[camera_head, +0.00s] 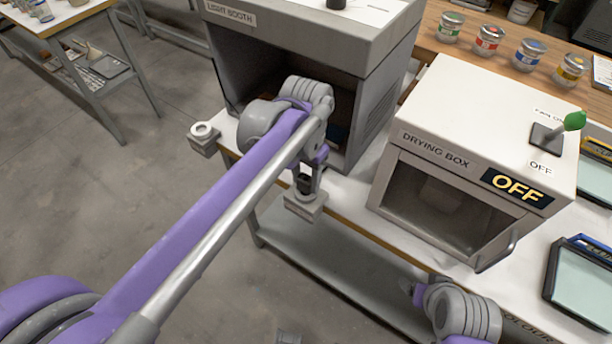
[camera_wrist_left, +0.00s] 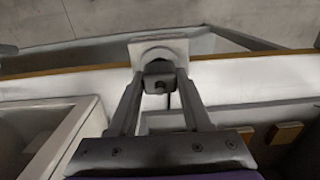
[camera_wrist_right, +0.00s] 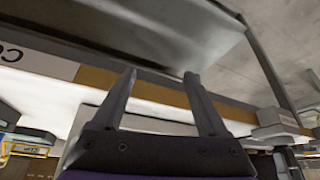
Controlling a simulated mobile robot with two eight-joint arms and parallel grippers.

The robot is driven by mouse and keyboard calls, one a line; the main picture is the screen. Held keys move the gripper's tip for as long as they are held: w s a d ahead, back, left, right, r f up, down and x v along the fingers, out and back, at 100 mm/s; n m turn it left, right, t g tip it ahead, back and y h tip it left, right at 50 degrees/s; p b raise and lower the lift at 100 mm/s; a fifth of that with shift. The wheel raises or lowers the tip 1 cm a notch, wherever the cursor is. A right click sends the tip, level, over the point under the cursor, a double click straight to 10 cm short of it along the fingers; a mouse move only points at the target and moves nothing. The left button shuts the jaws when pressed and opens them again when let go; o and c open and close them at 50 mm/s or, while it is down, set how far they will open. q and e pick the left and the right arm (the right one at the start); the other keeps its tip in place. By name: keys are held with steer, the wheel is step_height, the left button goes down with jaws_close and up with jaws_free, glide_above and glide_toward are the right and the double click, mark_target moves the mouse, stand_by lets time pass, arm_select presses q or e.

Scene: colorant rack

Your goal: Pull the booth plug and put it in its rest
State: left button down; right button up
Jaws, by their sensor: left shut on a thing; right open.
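My left gripper (camera_head: 311,168) is shut on the dark booth plug (camera_head: 304,183) at the front edge of the bench. The plug also shows between the fingers in the left wrist view (camera_wrist_left: 160,77). It is at a pale block with a round opening (camera_head: 305,204); I cannot tell whether it is seated there or just above. A similar pale block with an empty ring (camera_head: 204,133) sits at the bench's left corner. Their labels are too small to read, so I cannot tell which is the rest. My right gripper (camera_wrist_right: 160,76) is open and empty, low by the bench's front edge.
The grey light booth (camera_head: 300,35) stands open behind my left gripper. The white drying box (camera_head: 470,115) stands to the right, its display reading OFF, with a green-knobbed lever (camera_head: 573,122) on top. A lower shelf (camera_head: 335,265) runs below the bench edge.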

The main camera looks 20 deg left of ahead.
arm_select(q)
steer(key=shift+f, duration=0.3)
steer(key=shift+r, duration=0.1)
steer(key=shift+c, duration=1.3)
jaws_free()
steer(key=shift+r, duration=0.1)
step_height(320, 180, up, 11)
steer(key=s+a+f+n+t+p, duration=0.1)
steer(key=s+a+f+n+t, duration=0.1)
steer(key=s+f, duration=0.5)
steer(key=s+a+f+n+t+p, duration=0.1)
steer(key=s+a+f+n+t, duration=0.1)
steer(key=s+f, duration=0.5)
step_height(320, 180, down, 3)
steer(key=a+t, duration=0.1)
steer(key=a, duration=0.1)
steer(key=shift+a+r, duration=0.2)
steer(key=shift+a, duration=0.1)
